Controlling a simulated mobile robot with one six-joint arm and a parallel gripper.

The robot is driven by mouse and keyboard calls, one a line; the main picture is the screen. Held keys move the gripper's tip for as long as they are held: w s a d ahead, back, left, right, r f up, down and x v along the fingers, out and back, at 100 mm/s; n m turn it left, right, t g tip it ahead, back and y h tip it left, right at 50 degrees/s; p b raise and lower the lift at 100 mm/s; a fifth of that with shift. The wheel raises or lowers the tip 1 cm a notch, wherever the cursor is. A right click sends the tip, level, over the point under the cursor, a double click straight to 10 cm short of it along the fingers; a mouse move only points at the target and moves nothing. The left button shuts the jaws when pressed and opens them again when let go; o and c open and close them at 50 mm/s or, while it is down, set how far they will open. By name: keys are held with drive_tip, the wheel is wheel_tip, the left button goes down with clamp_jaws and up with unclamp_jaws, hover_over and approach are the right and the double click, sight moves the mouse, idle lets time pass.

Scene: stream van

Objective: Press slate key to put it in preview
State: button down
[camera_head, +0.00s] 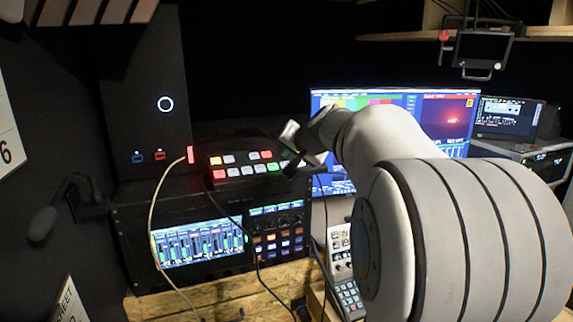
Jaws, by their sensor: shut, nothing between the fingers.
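A small video switcher (215,160) with rows of lit keys sits on top of the black rack unit. Several keys are white; a few are red and at least one is green. I cannot read the labels, so I cannot tell which key is the slate key. My gripper (290,170) is shut and empty over the right end of the switcher, tilted down toward its keys. The gripper and wrist hide the keys at that end. I cannot tell whether the fingertips touch a key.
A large monitor (330,98) with coloured tiles stands behind my arm. A black tower (150,70) rises left of the switcher. An audio screen (198,243) and a lit button pad (278,240) sit below. A pale cable (154,215) hangs in front.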

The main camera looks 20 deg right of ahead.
drive_tip(key=shift+f, duration=0.15)
idle(0.5)
drive_tip(key=shift+w+f+b, duration=0.1)
drive_tip(key=shift+f+b, duration=0.2)
drive_tip(key=shift+b, duration=0.3)
drive_tip(key=shift+f+b, duration=0.4)
idle(0.4)
drive_tip(key=shift+r, duration=0.15)
drive_tip(key=shift+r+p, duration=0.45)
drive_tip(key=shift+r, duration=0.25)
drive_tip(key=r+p, duration=0.1)
drive_tip(key=s+r+p, duration=0.1)
drive_tip(key=r, duration=0.1)
drive_tip(key=r+p, duration=0.1)
drive_tip(key=shift+s+r, duration=0.25)
drive_tip(key=shift+r, duration=0.15)
idle(0.7)
